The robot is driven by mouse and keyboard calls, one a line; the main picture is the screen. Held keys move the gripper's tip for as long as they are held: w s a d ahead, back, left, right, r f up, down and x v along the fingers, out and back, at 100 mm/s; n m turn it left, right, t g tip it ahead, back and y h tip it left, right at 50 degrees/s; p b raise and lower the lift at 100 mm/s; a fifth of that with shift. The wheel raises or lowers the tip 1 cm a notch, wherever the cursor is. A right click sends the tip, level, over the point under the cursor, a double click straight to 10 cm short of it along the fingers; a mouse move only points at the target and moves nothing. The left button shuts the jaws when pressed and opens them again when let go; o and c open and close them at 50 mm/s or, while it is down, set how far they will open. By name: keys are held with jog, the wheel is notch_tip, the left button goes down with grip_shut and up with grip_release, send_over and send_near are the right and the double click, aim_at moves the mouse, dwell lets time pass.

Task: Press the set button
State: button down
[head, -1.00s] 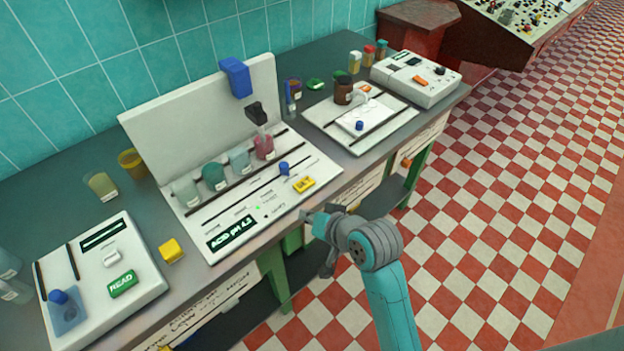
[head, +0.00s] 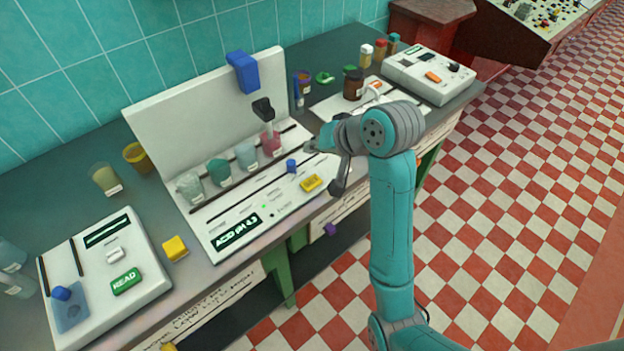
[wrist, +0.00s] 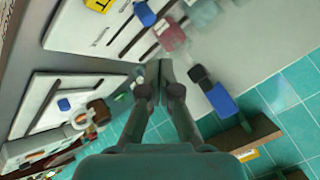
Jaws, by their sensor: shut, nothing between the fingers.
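A yellow button with dark lettering (head: 312,183) sits on the front right of the white panel that reads "ACID pH 4.3" (head: 236,232). The lettering is too small to read in the head view. In the wrist view, part of the yellow button (wrist: 99,4) shows at the top edge, with a "T" on it. My gripper (head: 311,147) is above the panel's right end, behind and above the yellow button and apart from it. In the wrist view my fingers (wrist: 160,70) are together and empty, off to the lower right of the button.
A blue slider knob (head: 291,166) is close to my gripper. Several beakers (head: 218,172) stand in a row on the panel before an upright white board (head: 200,125). A device with a green READ button (head: 126,281) stands at left. A brown jar (head: 353,84) stands behind my arm.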

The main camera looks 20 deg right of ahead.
aim_at(314, 183)
jog(key=shift+f, duration=0.1)
jog(key=shift+f, duration=4.3)
jog(key=shift+f, duration=0.1)
jog(key=shift+f, duration=0.35)
jog(key=shift+f, duration=0.45)
jog(key=shift+r, duration=0.9)
jog(key=shift+r, duration=2.5)
